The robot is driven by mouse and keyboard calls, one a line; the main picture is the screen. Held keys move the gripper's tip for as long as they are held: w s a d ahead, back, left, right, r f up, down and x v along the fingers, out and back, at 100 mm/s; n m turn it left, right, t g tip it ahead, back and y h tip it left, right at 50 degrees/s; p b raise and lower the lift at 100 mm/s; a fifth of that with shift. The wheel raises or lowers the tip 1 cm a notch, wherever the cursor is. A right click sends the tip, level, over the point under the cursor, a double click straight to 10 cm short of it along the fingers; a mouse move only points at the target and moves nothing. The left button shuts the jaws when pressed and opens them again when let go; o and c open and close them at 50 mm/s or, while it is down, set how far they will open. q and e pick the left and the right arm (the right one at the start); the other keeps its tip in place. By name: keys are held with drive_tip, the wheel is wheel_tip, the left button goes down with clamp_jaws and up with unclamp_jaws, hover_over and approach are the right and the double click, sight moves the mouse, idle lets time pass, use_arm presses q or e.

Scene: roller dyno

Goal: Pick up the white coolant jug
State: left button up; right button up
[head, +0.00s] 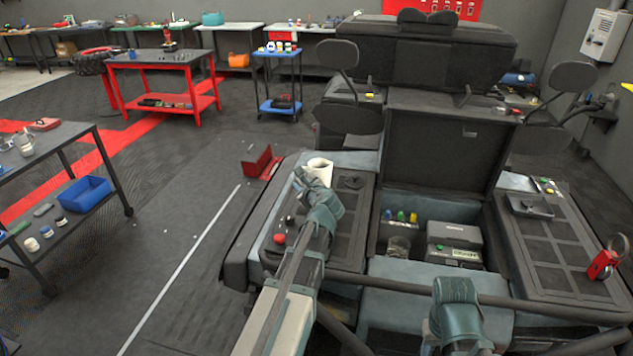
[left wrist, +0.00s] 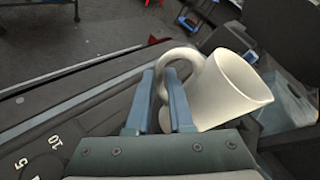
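The white coolant jug (head: 320,168) is at the left side of the dark machine in the head view, at the end of my left arm. In the left wrist view the jug (left wrist: 226,92) is open-topped, with its mouth facing right and its looped handle on the left. My left gripper (left wrist: 162,82) has its two fingers on either side of the handle, one through the loop, with little gap; it appears shut on it. In the head view my left gripper (head: 318,184) partly covers the jug. The jug's base is hidden. My right gripper's fingers do not show.
An open bay with bottles (head: 400,216) and dark boxes (head: 455,240) lies right of the jug, under a raised lid (head: 442,145). A red knob (head: 279,239) is on the left panel. A red bracket (head: 603,264) stands far right.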

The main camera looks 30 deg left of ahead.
use_arm(q)
drive_tip(key=x, duration=0.3)
drive_tip(key=shift+b, duration=0.35)
drive_tip(key=shift+s, duration=0.1)
clamp_jaws()
idle(0.9)
